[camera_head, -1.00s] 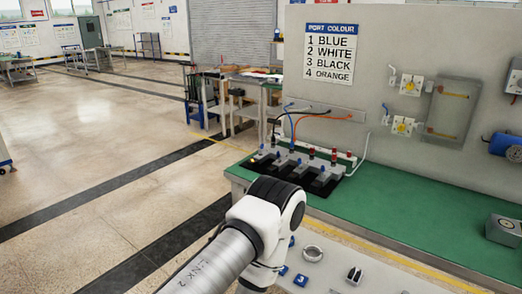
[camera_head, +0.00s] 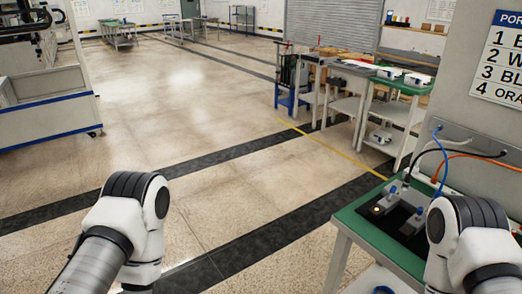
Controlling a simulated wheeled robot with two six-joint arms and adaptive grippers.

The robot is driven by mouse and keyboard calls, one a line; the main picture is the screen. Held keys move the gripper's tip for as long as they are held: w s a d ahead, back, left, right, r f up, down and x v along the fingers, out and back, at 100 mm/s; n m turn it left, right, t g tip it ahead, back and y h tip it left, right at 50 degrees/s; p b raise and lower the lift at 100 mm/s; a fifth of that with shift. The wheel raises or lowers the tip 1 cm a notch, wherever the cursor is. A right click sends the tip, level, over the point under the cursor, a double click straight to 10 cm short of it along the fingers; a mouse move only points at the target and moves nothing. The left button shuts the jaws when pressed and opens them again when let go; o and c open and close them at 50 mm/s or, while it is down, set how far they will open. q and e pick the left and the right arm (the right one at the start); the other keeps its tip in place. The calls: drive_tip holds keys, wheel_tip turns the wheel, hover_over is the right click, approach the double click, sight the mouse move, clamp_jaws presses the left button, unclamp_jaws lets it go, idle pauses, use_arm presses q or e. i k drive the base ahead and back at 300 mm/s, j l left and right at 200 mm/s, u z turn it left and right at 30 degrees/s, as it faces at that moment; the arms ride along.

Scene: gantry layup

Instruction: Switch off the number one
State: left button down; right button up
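A green-topped bench (camera_head: 370,236) stands at the lower right. On it a dark tray holds grey switch units (camera_head: 384,202); the nearest-left one shows a small lit orange lamp (camera_head: 377,210). A blue cable (camera_head: 444,160), a black cable (camera_head: 413,163) and an orange cable (camera_head: 486,161) run from the wall panel toward the units. My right arm hides the units further right, and which cable meets which unit is unclear. The port colour sign (camera_head: 497,62) is cut off by the right edge; "1 B" shows. Neither gripper is in view, only upper parts of both my arms.
Trolleys and a second green-topped table (camera_head: 400,86) stand behind the bench. A blue-and-white machine frame (camera_head: 50,110) is at the left. A wide stretch of bare floor (camera_head: 200,140) with dark strips lies between them.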

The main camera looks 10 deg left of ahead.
sight(393, 188)
drive_tip(key=i+j+u, duration=0.2)
drive_tip(key=i+u, duration=0.15)
drive_tip(key=i+j+u, duration=0.15)
drive_tip(key=i+u, duration=0.5)
drive_tip(key=i+z, duration=0.2)
drive_tip(key=z, duration=0.2)
drive_tip(key=i+z, duration=0.25)
drive_tip(key=z, duration=0.15)
drive_tip(key=i+j+z, duration=0.2)
drive_tip(key=z, duration=0.15)
drive_tip(key=i+j+z, duration=0.2)
drive_tip(key=z, duration=0.2)
drive_tip(key=i+j+z, duration=0.1)
drive_tip(key=z, duration=0.4)
drive_tip(key=i+j+z, duration=0.2)
drive_tip(key=z, duration=0.25)
drive_tip(key=i+j+z, duration=0.2)
drive_tip(key=z, duration=0.3)
drive_tip(key=i+j+z, duration=0.1)
drive_tip(key=j+z, duration=0.2)
drive_tip(key=z, duration=0.15)
drive_tip(key=j+z, duration=0.25)
drive_tip(key=z, duration=0.25)
drive_tip(key=j+z, duration=0.3)
drive_tip(key=z, duration=0.2)
drive_tip(key=j+z, duration=0.3)
drive_tip(key=z, duration=0.15)
